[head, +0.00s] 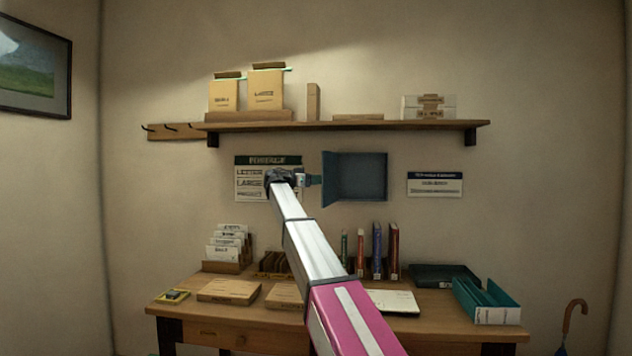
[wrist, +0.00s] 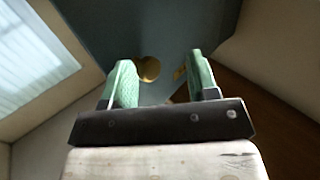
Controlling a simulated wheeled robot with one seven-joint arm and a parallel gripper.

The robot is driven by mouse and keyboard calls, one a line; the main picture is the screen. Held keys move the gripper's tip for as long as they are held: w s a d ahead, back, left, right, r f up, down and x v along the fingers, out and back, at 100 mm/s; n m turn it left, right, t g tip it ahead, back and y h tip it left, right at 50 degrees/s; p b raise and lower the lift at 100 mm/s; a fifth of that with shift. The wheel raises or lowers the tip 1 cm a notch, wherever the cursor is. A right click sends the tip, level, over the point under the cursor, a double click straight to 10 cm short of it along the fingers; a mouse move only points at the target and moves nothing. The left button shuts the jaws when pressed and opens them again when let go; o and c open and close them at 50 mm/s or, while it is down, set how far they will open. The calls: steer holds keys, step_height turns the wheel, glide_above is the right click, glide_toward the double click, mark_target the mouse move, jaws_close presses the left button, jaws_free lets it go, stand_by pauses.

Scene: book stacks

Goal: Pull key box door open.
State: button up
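The dark blue key box (head: 362,176) is on the wall under the shelf, its inside showing in the head view. Its door (head: 329,178) seems to stand out from the left side, seen nearly edge-on. My gripper (head: 314,180) is just left of that door. In the wrist view my gripper (wrist: 163,80) has its two green fingers well apart. A round brass knob (wrist: 149,69) on the blue-grey door panel (wrist: 150,28) shows between the fingers, nearer the left one. No grip on it shows.
A wooden shelf (head: 350,126) with boxes runs above the key box. Wall notices (head: 435,184) hang on either side. Below, a desk (head: 250,322) holds books, files and a teal binder (head: 487,300). The wall right of the key box is free up to the notice.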

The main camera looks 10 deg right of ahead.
steer(key=v, duration=0.9)
steer(key=shift+s+a, duration=0.3)
steer(key=shift+s, duration=0.1)
